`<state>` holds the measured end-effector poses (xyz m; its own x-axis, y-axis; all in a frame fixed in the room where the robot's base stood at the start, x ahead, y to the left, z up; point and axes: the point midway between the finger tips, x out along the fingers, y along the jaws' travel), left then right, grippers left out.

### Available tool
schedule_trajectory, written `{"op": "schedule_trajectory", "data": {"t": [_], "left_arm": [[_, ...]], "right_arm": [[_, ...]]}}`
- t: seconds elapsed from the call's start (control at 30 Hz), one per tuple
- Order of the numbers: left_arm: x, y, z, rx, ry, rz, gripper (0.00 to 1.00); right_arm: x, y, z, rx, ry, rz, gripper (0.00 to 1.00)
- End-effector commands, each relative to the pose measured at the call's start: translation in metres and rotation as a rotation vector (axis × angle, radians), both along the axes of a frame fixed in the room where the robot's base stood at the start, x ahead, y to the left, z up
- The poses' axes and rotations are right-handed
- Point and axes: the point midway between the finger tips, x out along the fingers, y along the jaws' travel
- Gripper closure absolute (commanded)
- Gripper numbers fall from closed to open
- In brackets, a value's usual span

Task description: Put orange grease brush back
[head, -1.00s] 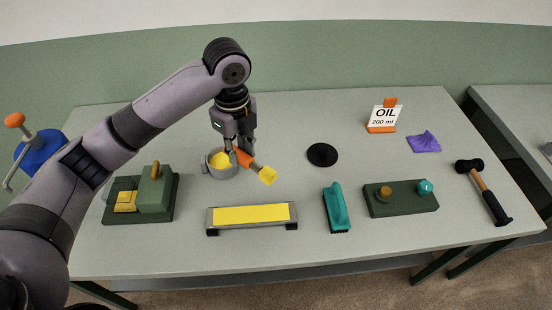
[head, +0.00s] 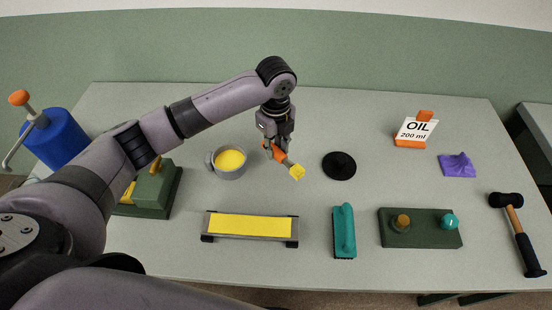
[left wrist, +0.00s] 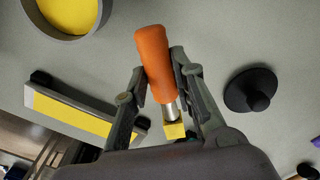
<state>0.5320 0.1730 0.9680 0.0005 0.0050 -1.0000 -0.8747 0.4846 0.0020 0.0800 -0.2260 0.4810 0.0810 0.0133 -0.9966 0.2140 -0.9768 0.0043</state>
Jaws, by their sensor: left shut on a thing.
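The grease brush (head: 280,155) has an orange handle, a metal collar and a yellow tip. My left gripper (head: 275,143) is shut on its orange handle. The brush is tilted, its yellow tip pointing down and right in the head view. It is above the table, between the grey pot (head: 229,175) of yellow grease and a black disc with a knob (head: 339,166). In the left wrist view the orange handle (left wrist: 154,62) sits between the two fingers, with the yellow tip towards the palm. My right gripper is not in view.
A yellow-topped block (head: 250,226), teal brush (head: 344,230) and green base with two knobs (head: 420,240) stand along the front. An oil sign (head: 415,131), purple cloth (head: 457,165) and hammer (head: 515,222) are at right. The table behind the pot is clear.

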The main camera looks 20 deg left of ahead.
Motion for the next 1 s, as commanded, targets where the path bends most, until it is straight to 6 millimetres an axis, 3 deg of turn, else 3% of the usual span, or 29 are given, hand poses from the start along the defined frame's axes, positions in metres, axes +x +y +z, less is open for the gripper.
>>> {"op": "schedule_trajectory", "data": {"t": [0.17,0.5,0.93,0.97,1.0], "left_arm": [[0.0,-0.001,-0.022,0.0,-0.001,-0.001,1.0],[0.0,0.0,-0.064,0.0,0.0,-0.001,1.0],[0.0,0.0,-0.072,-0.001,-0.002,-0.001,1.0],[0.0,0.0,-0.072,-0.001,-0.002,-0.001,0.75],[0.0,0.0,-0.072,-0.001,-0.002,-0.001,0.73]], "right_arm": [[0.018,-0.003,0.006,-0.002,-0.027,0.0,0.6],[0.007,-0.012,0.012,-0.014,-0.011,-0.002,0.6],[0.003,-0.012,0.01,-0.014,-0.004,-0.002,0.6],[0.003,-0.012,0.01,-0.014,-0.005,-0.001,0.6],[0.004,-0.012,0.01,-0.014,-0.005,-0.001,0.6]]}}
